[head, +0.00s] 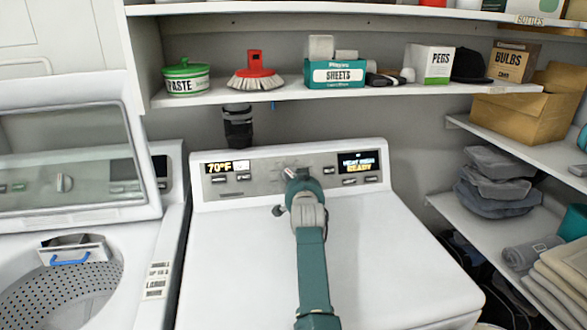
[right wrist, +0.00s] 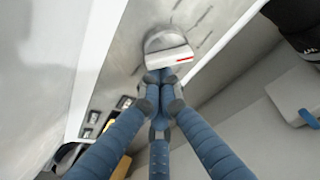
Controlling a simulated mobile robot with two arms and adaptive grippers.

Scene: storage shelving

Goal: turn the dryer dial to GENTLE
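The dryer dial (head: 290,173) is on the middle of the grey control panel, mostly hidden behind my right gripper (head: 292,182). In the right wrist view the dial (right wrist: 168,57) is a round grey knob with a pale bar across it and a red mark near the bar's right end. My right gripper (right wrist: 162,76) has its blue fingers drawn together, the tips at the edge of the bar. They look shut against each other, beside the bar rather than around it; contact is unclear. The setting labels are too small to read. My left gripper is out of view.
The panel has a 70°F display (head: 227,167) and a READY display (head: 358,162). A washer (head: 65,185) with its lid up stands left. Above, a shelf (head: 290,93) holds a paste tub, brush and SHEETS box. Right shelves hold folded cloths (head: 495,185). The dryer top is clear around my arm.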

